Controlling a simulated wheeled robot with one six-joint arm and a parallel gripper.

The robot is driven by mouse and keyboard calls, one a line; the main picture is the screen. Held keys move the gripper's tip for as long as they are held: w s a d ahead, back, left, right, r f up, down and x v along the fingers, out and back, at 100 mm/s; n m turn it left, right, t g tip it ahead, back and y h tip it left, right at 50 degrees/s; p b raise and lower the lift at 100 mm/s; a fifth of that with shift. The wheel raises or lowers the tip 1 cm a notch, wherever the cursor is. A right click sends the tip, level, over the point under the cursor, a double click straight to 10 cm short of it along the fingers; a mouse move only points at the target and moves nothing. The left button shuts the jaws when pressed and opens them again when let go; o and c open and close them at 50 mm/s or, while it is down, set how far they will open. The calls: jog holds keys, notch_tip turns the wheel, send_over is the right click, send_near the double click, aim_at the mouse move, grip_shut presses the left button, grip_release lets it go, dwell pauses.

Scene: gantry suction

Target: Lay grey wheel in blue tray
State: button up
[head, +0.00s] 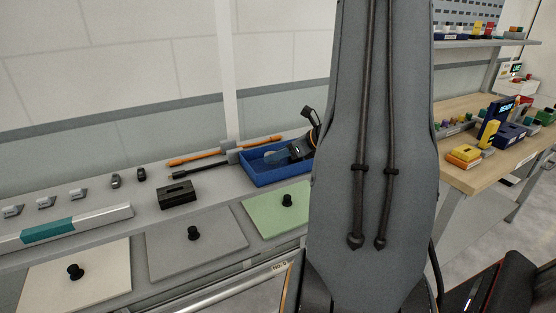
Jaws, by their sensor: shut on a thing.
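The blue tray (252,176) stands at the right end of the grey bench, partly hidden by my arm. My gripper (290,153) is over the right part of the tray, small and partly hidden behind my arm. It is shut on what looks like the grey wheel (274,157), a dull grey shape at its tip, low over or inside the tray. I cannot tell whether the wheel touches the tray floor.
Knobbed white, grey (165,250) and green plates (268,213) lie in front. A wooden table (480,172) with coloured parts stands right.

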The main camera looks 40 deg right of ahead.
jog(key=shift+f, duration=1.15)
jog(key=shift+f, duration=0.15)
jog(key=o, duration=0.9)
jog(key=shift+s+d+r, duration=0.1)
jog(key=shift+s+r, duration=0.1)
jog(key=shift+r, duration=0.15)
jog(key=b+v, duration=0.2)
jog(key=v, duration=0.9)
jog(key=shift+s+r, duration=0.1)
jog(key=shift+s, duration=0.05)
jog(key=shift+s, duration=0.1)
